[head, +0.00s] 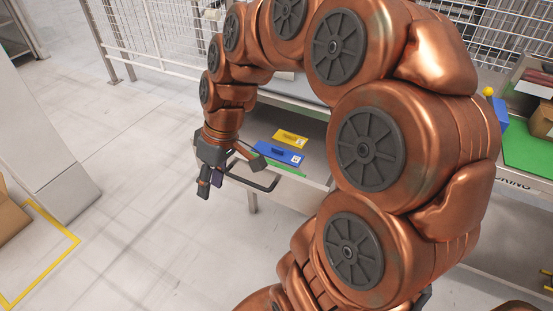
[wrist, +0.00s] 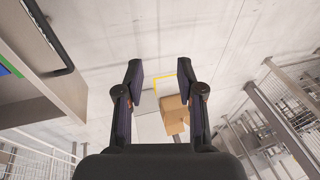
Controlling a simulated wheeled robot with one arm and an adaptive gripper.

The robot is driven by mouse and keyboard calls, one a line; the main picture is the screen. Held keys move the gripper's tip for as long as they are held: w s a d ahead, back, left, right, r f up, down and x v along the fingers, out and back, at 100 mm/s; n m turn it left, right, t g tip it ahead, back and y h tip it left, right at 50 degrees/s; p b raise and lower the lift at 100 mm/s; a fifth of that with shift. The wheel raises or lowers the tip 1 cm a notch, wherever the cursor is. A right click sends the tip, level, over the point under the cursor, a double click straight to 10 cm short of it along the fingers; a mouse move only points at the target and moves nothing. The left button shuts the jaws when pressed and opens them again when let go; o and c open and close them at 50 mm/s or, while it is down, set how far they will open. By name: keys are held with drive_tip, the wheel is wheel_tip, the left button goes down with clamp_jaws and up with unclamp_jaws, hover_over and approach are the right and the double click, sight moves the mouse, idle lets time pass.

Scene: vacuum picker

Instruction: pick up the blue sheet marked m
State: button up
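The blue sheet (head: 276,152) lies in an open grey drawer (head: 317,172), with a white label near its right end. The mark on the label is too small to read. In the wrist view a blue piece (wrist: 10,66) shows at the left edge, probably the same sheet. My gripper (head: 209,187) points down, outside the drawer and to the left of the sheet. In the wrist view my gripper (wrist: 160,72) has its two fingers apart with nothing between them.
A yellow sheet (head: 290,136) lies behind the blue one, and a green strip (head: 285,167) shows in front. The drawer's dark handle (head: 262,187) sticks out close to my gripper. Cardboard boxes (wrist: 174,115) stand on the floor. The floor (head: 130,200) at left is largely clear.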

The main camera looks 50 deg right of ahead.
drive_tip(key=w+d+f+t+b, duration=0.2)
drive_tip(key=w+d+f, duration=0.1)
drive_tip(key=w+d, duration=0.25)
drive_tip(key=t+h+b, duration=0.1)
drive_tip(key=t+b, duration=0.3)
drive_tip(key=b, duration=0.1)
approach(278, 149)
drive_tip(key=shift+x, duration=0.75)
drive_tip(key=shift+p+x, duration=0.6)
drive_tip(key=shift+x, duration=3.15)
drive_tip(key=shift+c, duration=0.4)
clamp_jaws()
